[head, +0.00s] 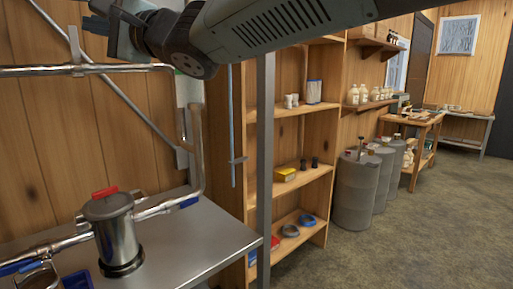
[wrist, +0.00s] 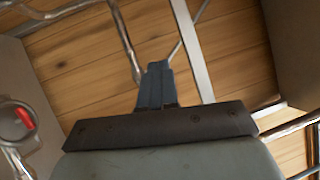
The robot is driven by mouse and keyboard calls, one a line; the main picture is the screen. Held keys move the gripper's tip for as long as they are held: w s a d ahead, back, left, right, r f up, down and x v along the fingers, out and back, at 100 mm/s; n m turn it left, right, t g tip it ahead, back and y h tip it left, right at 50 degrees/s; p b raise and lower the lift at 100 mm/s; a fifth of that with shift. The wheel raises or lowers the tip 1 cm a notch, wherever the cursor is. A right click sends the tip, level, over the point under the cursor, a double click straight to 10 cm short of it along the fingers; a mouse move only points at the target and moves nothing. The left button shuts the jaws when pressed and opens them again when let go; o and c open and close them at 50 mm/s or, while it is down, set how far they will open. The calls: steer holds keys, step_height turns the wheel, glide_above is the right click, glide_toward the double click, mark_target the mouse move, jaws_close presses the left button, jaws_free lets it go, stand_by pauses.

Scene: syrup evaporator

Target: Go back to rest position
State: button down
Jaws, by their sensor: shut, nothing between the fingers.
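My gripper (wrist: 157,84) shows in the wrist view with its two dark fingers together and nothing between them. It points toward the wooden plank wall and pipes. In the head view my arm crosses the top of the picture, and its end is high at the upper left, partly cut off by the top edge. The arm is raised well above the metal bench (head: 190,247). A steel canister with a red top (head: 117,235) stands on the bench below it.
Metal pipes (head: 90,69) run along the wall close to my arm's end. A grey post (head: 265,150) and wooden shelves (head: 290,192) stand right of the bench. Grey drums (head: 355,190) and a wooden table (head: 412,135) are farther right. The floor (head: 420,235) at right is clear.

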steer(key=w+d+f+t+h, duration=0.3)
steer(key=w+d+f+h, duration=0.15)
steer(key=d, duration=0.55)
steer(key=w+d+f+m+t+h, duration=0.1)
steer(key=w+d+f+t+h, duration=0.25)
steer(key=d, duration=0.55)
steer(key=w+d+f+t+h, duration=0.2)
steer(key=w+d+f+h, duration=0.25)
steer(key=d+h, duration=0.4)
steer(key=s+d+f+n+g+h, duration=0.1)
steer(key=s+d+f+g, duration=0.2)
steer(key=d, duration=0.4)
steer(key=s+d+f+n+g+h, duration=0.1)
steer(key=s+d+f+h, duration=0.15)
steer(key=d+f, duration=0.45)
steer(key=s+d+f+n+g, duration=0.3)
steer(key=s+d+f+g, duration=0.2)
steer(key=s+d+f, duration=0.4)
steer(key=s+f, duration=0.1)
steer(key=s, duration=0.2)
steer(key=shift+s+n+y, duration=0.3)
steer(key=shift+n, duration=0.1)
